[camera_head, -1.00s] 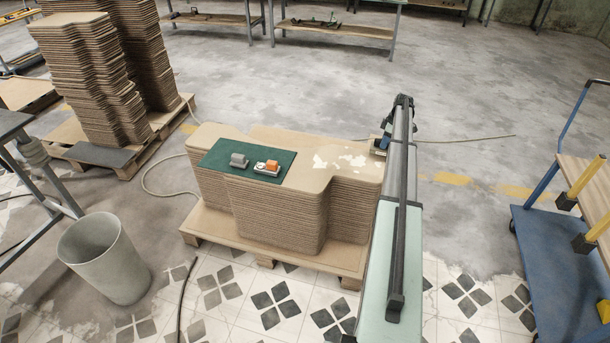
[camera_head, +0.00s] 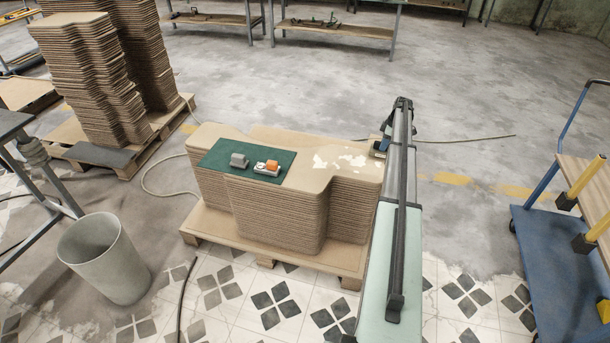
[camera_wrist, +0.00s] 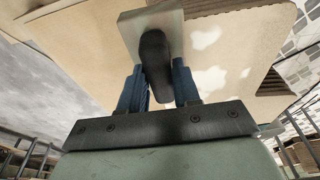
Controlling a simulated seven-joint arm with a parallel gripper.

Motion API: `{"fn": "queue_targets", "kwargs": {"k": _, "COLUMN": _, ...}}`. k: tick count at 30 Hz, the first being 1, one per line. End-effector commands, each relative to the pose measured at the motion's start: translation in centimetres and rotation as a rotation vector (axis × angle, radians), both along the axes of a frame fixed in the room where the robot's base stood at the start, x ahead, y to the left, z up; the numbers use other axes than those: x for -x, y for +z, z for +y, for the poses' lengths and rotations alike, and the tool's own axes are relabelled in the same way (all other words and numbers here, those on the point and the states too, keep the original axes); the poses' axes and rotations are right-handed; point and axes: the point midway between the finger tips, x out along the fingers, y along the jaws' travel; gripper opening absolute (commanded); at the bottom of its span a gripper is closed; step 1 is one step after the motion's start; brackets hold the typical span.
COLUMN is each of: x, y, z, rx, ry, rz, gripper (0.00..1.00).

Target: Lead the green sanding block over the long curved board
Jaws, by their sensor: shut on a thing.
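The long curved board (camera_head: 215,138) is the tan top sheet of a wavy-edged stack. It has pale white patches (camera_head: 340,160) near its right end. My gripper (camera_wrist: 158,78) is shut on the dark handle of the sanding block (camera_wrist: 133,38), seen in the wrist view. The block's base looks grey-green and flat, and it is over the board beside the patches. I cannot tell for certain whether it touches the board. In the head view my gripper (camera_head: 382,145) is at the stack's right end, and my arm partly hides that end.
A dark green mat (camera_head: 220,158) lies on the board's left part, with a grey block (camera_head: 239,160) and an orange and white block (camera_head: 268,167) on it. The stack stands on a pallet (camera_head: 225,243). A bin (camera_head: 105,260) stands left and a blue trolley (camera_head: 550,250) right.

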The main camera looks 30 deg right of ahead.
Motion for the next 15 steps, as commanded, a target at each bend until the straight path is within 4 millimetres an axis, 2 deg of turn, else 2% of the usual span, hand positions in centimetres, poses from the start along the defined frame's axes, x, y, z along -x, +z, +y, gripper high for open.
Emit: {"fn": "queue_targets", "kwargs": {"k": 15, "x": -0.01, "y": -1.01, "z": 0.00, "rx": 0.000, "ry": 0.000, "rz": 0.000, "gripper": 0.00}}
